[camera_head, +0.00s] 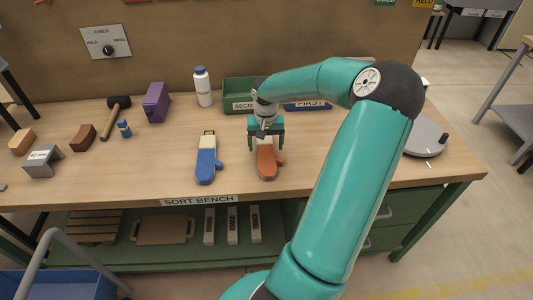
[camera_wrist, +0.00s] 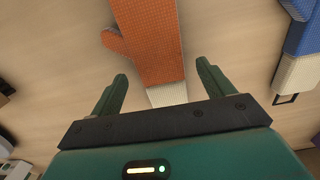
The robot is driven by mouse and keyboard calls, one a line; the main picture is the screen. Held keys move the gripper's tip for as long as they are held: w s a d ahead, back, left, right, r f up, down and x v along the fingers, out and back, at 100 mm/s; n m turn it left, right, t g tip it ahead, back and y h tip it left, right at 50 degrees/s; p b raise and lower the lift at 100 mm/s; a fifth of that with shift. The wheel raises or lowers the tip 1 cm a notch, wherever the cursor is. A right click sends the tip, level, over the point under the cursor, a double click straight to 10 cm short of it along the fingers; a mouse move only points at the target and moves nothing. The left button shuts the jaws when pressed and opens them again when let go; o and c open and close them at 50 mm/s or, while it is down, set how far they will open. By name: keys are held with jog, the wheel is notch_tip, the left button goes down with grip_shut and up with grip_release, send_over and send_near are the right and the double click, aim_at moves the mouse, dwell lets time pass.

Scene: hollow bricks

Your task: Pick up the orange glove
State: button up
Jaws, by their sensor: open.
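The orange glove (camera_head: 266,164) lies on the wooden bench, just in front of my gripper in the head view. In the wrist view the orange glove (camera_wrist: 152,45) shows an orange body, a thumb at left and a pale cuff (camera_wrist: 167,94) at its near end. My gripper (camera_head: 265,143) hangs over the glove's cuff end. In the wrist view my gripper (camera_wrist: 163,80) is open, with one green finger on each side of the cuff and gaps between. I cannot tell how high the fingertips are above the bench.
A blue glove (camera_head: 206,160) lies to the left. A green bin (camera_head: 239,84) and a blue tray marked FIRST (camera_head: 307,106) stand behind. A white bottle (camera_head: 203,87), purple block (camera_head: 156,103) and mallet (camera_head: 115,117) are farther left. A grey disc (camera_head: 427,137) is at right.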

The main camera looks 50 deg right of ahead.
jog(key=shift+f, duration=0.9)
jog(key=c, duration=1.1)
